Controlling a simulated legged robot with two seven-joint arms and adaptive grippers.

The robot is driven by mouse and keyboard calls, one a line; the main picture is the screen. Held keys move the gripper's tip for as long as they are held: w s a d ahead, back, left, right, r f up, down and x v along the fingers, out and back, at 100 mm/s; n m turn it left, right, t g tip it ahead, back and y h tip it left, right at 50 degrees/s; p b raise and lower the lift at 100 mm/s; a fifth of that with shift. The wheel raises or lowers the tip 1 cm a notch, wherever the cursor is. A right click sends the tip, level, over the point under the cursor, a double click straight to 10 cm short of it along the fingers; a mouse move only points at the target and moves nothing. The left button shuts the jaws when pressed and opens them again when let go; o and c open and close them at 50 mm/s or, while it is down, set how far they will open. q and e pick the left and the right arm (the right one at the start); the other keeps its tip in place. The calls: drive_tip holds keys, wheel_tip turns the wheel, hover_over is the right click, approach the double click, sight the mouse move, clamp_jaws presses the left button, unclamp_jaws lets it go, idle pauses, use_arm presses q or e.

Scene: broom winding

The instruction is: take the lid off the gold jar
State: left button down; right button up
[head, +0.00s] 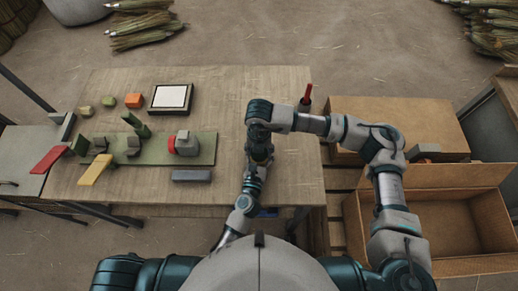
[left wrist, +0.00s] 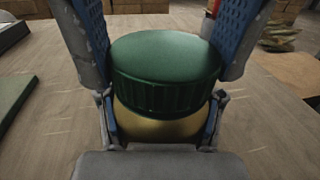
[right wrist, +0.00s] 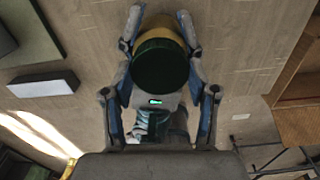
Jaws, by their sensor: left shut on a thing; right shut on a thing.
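In the left wrist view a gold jar (left wrist: 160,130) wears a ribbed dark green lid (left wrist: 165,60), which sits on its top. My left gripper (left wrist: 160,118) is shut around the gold body, low in that view. My right gripper (head: 258,150) is over the right part of the table; its fingers come down on both sides of the lid and are shut on it. The right wrist view shows the lid (right wrist: 160,65) from above, with some of the gold body (right wrist: 160,25) beyond it. In the head view my arms hide the jar.
On the wooden table (head: 220,95), left of my arms, are a green mat (head: 205,155) with several items, a white-topped square (head: 171,96), a grey block (head: 191,175) and small coloured pieces. A red-tipped item (head: 307,94) stands at the right edge. Cardboard boxes (head: 425,115) stand right of the table.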

use_arm(q)
drive_tip(key=shift+s, duration=0.1)
use_arm(e)
drive_tip(key=n, duration=0.5)
drive_tip(key=shift+w+d+n, duration=0.15)
drive_tip(key=shift+n, duration=0.15)
drive_tip(key=n, duration=0.2)
drive_tip(key=shift+n, duration=0.4)
drive_tip(key=n, duration=1)
drive_tip(key=shift+w+r, duration=0.1)
drive_tip(key=shift+w, duration=0.05)
drive_tip(key=n, duration=0.8)
drive_tip(key=shift+w, duration=0.1)
drive_tip(key=n, duration=0.5)
drive_tip(key=shift+n, duration=0.3)
drive_tip(key=n, duration=0.4)
drive_tip(key=shift+n, duration=0.4)
